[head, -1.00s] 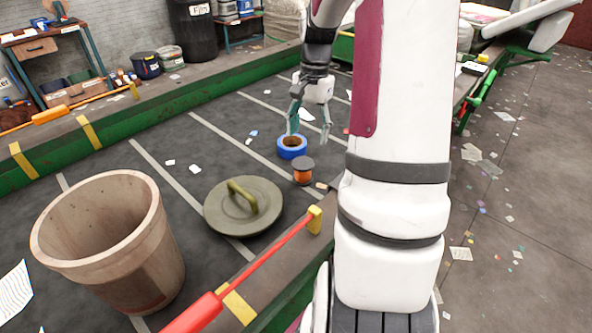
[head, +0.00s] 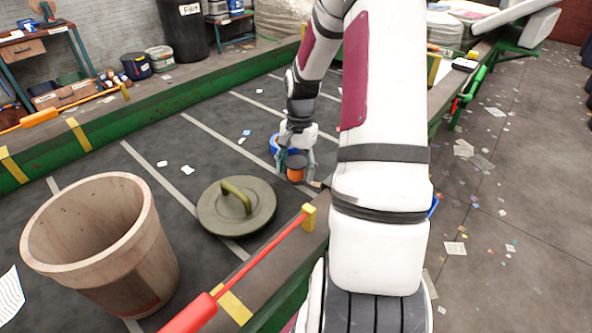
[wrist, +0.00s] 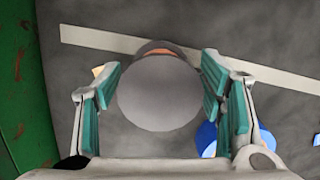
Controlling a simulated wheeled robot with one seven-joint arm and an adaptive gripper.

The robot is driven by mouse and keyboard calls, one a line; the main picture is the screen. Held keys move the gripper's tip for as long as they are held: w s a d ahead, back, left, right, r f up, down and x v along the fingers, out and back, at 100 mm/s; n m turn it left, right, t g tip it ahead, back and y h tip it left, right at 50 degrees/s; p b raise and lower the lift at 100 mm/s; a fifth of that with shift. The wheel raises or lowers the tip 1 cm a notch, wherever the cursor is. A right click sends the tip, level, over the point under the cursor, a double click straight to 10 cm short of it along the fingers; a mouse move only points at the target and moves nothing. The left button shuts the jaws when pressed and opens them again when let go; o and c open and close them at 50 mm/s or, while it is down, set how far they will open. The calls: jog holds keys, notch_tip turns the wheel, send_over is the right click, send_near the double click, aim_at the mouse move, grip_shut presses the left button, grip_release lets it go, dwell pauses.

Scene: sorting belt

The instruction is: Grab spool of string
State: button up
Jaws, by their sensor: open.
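The spool of string (head: 296,171) has orange string and a dark grey top disc, and stands upright on the dark belt. My gripper (head: 294,177) is open and low over the belt, with its fingers on either side of the spool. In the wrist view the spool's round grey top (wrist: 158,92) sits between the two teal-padded fingers (wrist: 160,88), with small gaps on both sides. A sliver of orange shows at its far edge. Most of the spool's side is hidden beneath the disc there.
A blue tape roll (head: 283,145) is close behind the spool, and its blue edge (wrist: 208,138) shows by the right finger in the wrist view. An olive lid (head: 236,215) and a large clay-coloured pot (head: 97,255) are to the left. The green belt wall (wrist: 22,100) is nearby.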

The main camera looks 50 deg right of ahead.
jog(key=c, duration=1.1)
jog(key=shift+r, duration=0.1)
